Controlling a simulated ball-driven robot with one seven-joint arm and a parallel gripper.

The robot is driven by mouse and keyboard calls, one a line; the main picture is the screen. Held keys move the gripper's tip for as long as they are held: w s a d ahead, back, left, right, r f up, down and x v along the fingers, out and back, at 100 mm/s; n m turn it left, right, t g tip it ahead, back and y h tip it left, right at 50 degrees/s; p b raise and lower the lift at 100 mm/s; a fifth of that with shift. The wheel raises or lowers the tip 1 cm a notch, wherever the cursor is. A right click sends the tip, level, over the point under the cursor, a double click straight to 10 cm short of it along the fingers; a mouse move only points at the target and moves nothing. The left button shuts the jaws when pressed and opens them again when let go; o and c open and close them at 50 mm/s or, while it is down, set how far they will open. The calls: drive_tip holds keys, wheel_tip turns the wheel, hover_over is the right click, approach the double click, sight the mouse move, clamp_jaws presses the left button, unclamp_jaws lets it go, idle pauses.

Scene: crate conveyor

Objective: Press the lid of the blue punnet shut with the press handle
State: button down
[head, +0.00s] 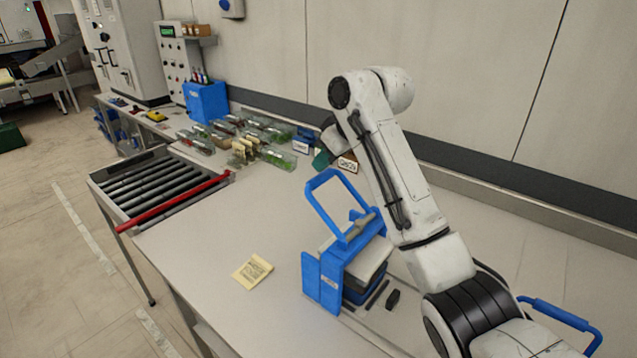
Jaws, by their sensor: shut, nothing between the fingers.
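The blue press (322,282) stands on the table, left of my arm in the head view. Its blue loop-shaped press handle (318,203) is raised and tilted up to the left. A dark blue punnet (358,294) sits low in the press, partly hidden by the press's blue side plate. A pale grey slanted part (372,262) shows above it; I cannot tell whether this is the lid or part of the press. My white arm rises from the lower right and bends at the top.
A yellow paper note (252,271) lies left of the press. Small dark pieces (392,299) lie in front of it. A roller conveyor (150,190) with a red bar is at the left. Several clear punnets (277,157) stand along the back. The table's middle is clear.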

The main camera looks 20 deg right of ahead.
drive_tip(key=shift+s+d+r, duration=0.15)
drive_tip(key=shift+r, duration=0.65)
drive_tip(key=shift+s+d+r, duration=0.1)
drive_tip(key=shift+s+r, duration=0.05)
drive_tip(key=shift+r, duration=0.6)
